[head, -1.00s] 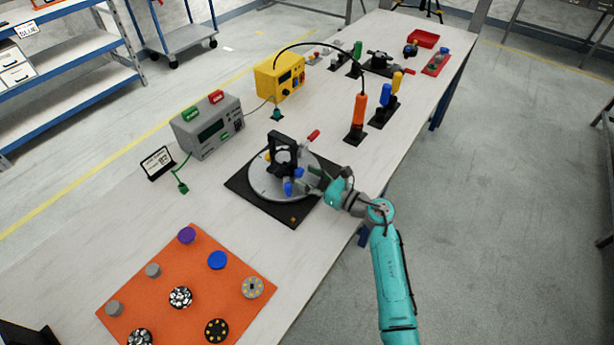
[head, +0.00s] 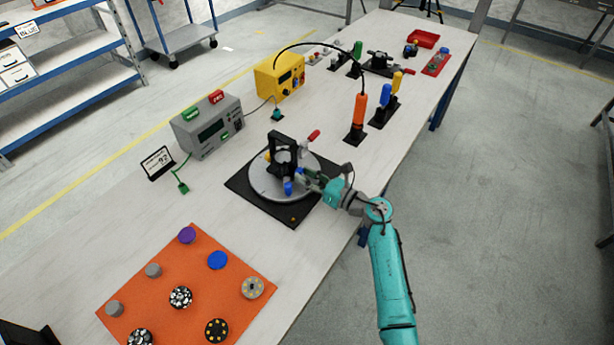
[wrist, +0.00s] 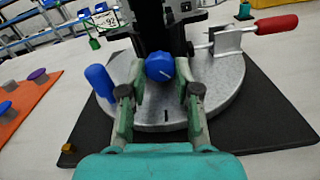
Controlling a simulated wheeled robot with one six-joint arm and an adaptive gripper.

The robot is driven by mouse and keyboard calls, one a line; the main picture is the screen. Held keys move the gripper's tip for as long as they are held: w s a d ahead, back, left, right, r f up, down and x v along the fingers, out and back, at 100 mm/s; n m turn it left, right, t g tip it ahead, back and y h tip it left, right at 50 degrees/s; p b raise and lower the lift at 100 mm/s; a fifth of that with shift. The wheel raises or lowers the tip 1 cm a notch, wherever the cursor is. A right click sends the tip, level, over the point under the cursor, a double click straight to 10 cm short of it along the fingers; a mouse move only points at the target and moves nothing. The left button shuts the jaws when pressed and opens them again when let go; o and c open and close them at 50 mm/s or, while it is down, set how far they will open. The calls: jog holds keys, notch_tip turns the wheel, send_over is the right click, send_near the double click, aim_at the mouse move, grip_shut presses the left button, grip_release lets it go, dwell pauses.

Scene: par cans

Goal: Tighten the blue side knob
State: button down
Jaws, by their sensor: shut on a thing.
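The blue side knob (wrist: 159,67), round with a white line on its face, is on the side of a black upright fixture (head: 279,148). The fixture stands on a round grey turntable (head: 258,185). My gripper (head: 308,174) reaches in from the right in the head view and hides most of the knob there. In the wrist view, the gripper's fingers (wrist: 160,86) are on either side of the knob, shut on it. A separate blue handle (wrist: 99,82) sticks up left of the fingers; it also shows in the head view (head: 288,188).
A red-handled clamp (wrist: 277,24) is to the right in the wrist view. The turntable sits on a black base plate (head: 293,214). A small sign (head: 158,163) and a grey meter (head: 207,127) stand behind. An orange mat (head: 190,275) with several discs is at front left.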

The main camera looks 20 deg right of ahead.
jog(key=m, duration=0.3)
dwell(0.4)
jog(key=c, duration=0.8)
grip_release()
jog(key=v, duration=1.2)
